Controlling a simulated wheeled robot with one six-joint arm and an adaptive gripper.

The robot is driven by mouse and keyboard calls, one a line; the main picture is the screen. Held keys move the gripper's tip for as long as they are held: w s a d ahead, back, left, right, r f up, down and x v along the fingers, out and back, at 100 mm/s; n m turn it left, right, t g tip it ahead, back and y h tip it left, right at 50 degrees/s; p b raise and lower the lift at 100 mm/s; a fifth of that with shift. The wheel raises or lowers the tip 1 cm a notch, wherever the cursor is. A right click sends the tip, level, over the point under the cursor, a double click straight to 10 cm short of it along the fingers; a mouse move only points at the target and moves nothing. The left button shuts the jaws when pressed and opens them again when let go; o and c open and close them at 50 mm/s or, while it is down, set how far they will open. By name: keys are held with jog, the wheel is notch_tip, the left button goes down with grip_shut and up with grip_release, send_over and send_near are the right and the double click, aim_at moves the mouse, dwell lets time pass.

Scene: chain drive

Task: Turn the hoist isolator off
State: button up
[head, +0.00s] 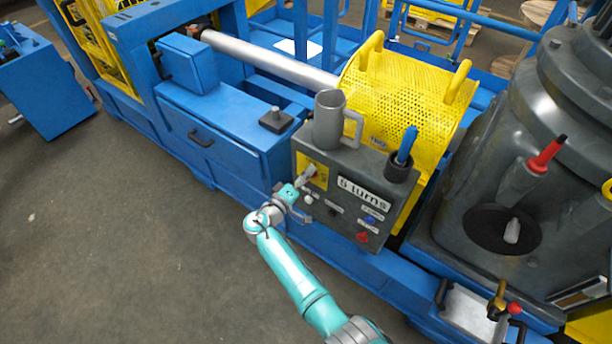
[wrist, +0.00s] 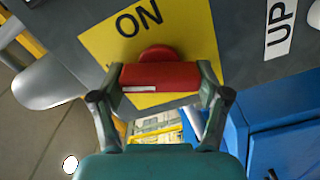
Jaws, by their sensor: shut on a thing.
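The isolator is a red handle (wrist: 158,77) with a short white mark, on a yellow plate (wrist: 95,42). The word ON shows on the plate in the wrist view. In the head view the yellow plate (head: 318,158) is at the upper left of a grey control box's front. My gripper (wrist: 165,80) has one finger at each end of the red handle and is shut on it. In the head view my gripper (head: 306,182) covers much of the plate and hides most of the handle. Any OFF marking is not visible.
A grey mug (head: 328,122) and a dark cup (head: 398,167) with a blue-handled thing stand on the control box (head: 336,220). Red (head: 362,238) and blue buttons sit lower right on its front. A yellow perforated guard (head: 405,100) is behind. Open floor lies left.

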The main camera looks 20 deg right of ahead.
jog(key=shift+f+n, duration=0.1)
jog(key=shift+n, duration=2.1)
jog(key=o, duration=1.2)
jog(key=shift+c, duration=0.2)
jog(key=v, duration=1.2)
